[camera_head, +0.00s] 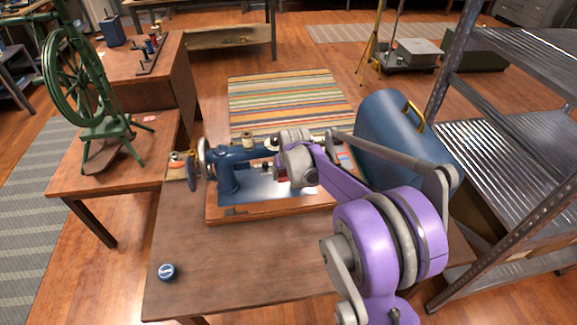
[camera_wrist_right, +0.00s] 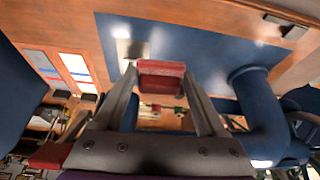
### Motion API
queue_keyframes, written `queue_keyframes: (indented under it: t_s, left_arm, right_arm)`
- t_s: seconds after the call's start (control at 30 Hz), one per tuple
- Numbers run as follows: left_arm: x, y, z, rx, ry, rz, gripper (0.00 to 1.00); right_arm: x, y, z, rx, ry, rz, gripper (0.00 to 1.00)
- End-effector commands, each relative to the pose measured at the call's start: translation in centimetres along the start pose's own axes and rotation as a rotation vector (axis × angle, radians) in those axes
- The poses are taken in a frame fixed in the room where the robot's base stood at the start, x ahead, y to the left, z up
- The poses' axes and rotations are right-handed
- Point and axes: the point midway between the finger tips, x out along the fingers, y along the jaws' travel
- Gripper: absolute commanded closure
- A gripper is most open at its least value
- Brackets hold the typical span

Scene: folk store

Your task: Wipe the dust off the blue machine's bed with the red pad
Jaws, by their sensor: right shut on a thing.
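The blue sewing machine (camera_head: 232,172) stands on a wooden base on the table, its flat blue bed (camera_head: 240,192) facing me. A pale sheen lies on the bed; I cannot tell whether it is dust or reflected light. My right gripper (camera_head: 286,176) is over the right part of the bed, under the machine's arm, partly hidden by my own arm. In the right wrist view, my right gripper (camera_wrist_right: 162,85) is shut on the red pad (camera_wrist_right: 162,68). The blue bed (camera_wrist_right: 195,48) lies just beyond the pad; contact is unclear. My left gripper is not in view.
The machine's column (camera_wrist_right: 258,100) rises close to the gripper. A blue case (camera_head: 395,135) stands at the table's right, beside a metal shelf (camera_head: 500,140). A small blue tin (camera_head: 167,272) sits at the front left. The table's (camera_head: 230,265) front is mostly clear.

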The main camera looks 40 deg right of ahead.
Motion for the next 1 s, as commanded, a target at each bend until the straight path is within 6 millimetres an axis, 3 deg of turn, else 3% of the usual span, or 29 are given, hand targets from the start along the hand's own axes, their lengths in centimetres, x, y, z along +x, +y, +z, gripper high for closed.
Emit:
queue_keyframes:
  t_s: [0.07,0.1,0.17,1.0]
  left_arm:
    - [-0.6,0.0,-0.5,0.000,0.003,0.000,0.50]
    - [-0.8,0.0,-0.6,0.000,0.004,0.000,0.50]
    - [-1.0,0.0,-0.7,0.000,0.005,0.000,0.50]
    - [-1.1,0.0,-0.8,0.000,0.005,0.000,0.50]
  right_arm:
    - [-0.9,-0.2,-0.5,-0.001,0.001,-0.001,0.87]
    - [-1.2,-0.2,-0.7,-0.001,0.001,-0.001,0.95]
    - [-1.5,-0.3,-0.9,-0.002,0.002,-0.001,1.00]
    - [-1.8,-0.2,-1.2,-0.003,0.007,0.002,1.00]
